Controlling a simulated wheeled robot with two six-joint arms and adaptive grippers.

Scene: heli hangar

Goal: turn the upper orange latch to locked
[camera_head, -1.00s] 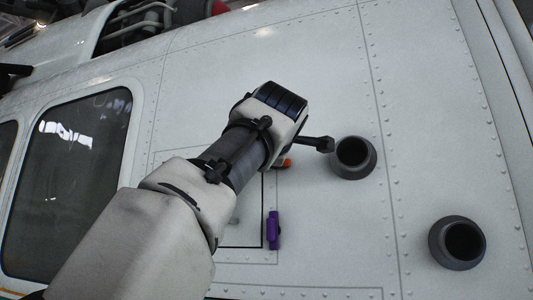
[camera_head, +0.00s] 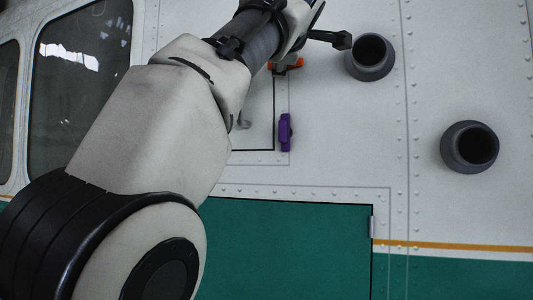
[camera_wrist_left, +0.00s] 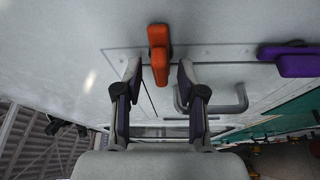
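The upper orange latch (camera_head: 291,65) shows only in part in the head view, beside my left wrist on the white hull. In the left wrist view the orange latch (camera_wrist_left: 158,50) stands lengthwise up the picture. My left gripper (camera_wrist_left: 158,70) is open, with one finger on each side of the latch's lower end and visible gaps between. I cannot tell whether either finger touches it. My right gripper is in neither view.
A purple latch (camera_head: 285,132) sits below the orange one on the panel edge; it also shows in the wrist view (camera_wrist_left: 290,60). A grey handle (camera_wrist_left: 211,98) is near the right finger. Two dark round pipes (camera_head: 369,57) (camera_head: 470,147) stick out to the right.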

